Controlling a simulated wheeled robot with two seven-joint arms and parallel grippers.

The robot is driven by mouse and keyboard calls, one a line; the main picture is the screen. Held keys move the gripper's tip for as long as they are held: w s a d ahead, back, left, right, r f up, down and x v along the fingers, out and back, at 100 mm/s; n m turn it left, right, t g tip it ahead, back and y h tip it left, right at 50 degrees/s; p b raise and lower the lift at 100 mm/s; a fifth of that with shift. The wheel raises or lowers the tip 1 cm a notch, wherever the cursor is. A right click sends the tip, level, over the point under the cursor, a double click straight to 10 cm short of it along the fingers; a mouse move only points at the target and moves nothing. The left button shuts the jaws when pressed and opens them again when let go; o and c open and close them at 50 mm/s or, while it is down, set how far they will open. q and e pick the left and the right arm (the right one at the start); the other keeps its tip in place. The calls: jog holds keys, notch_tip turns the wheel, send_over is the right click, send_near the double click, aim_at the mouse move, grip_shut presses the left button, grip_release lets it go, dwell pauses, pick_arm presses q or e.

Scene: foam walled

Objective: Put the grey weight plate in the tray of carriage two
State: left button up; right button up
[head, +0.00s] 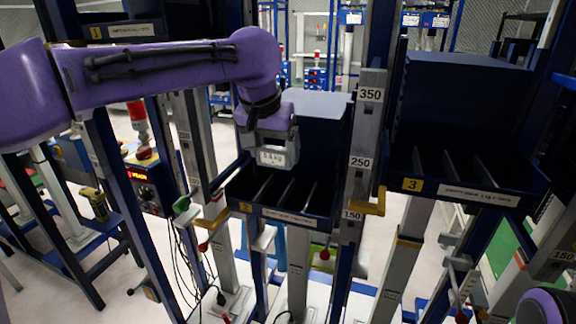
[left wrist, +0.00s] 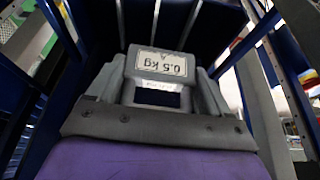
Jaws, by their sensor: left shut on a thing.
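The grey weight plate (head: 279,157) has a white label, which reads 0.5 kg upside down in the left wrist view (left wrist: 160,64). My left gripper (head: 268,140) is shut on it, with a finger on each side in the left wrist view (left wrist: 160,90). The plate is above the dark blue tray of carriage two (head: 290,217), near its left part, and looks apart from the tray floor. The tray has thin dividers and a yellow 2 label. The plate and gripper hide part of the tray's back. My right gripper is not in view.
Carriage three's divided tray (head: 480,197) stands to the right, beyond a grey post marked 350, 250 and 150 (head: 363,130). Carriage one (head: 130,31) is higher at upper left. A green-tipped lever (head: 181,205) sits left of tray two. Blue uprights flank the trays.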

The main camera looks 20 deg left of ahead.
aim_at(283, 159)
pick_arm(q)
jog(key=w+f, duration=0.2)
jog(key=f, duration=0.1)
jog(key=w+f, duration=0.1)
jog(key=shift+w+d+f+p, duration=0.15)
jog(key=shift+w+d+p, duration=0.15)
jog(key=shift+d+p, duration=0.1)
jog(key=f, duration=0.1)
jog(key=f+p, duration=0.1)
jog(key=f, duration=0.1)
jog(key=shift+s+d+p, duration=0.15)
jog(key=shift+d+p, duration=0.15)
jog(key=shift+d, duration=0.1)
jog(key=shift+f, duration=0.2)
jog(key=shift+a+f, duration=0.1)
jog(key=shift+a, duration=0.05)
jog(key=o, duration=1.5)
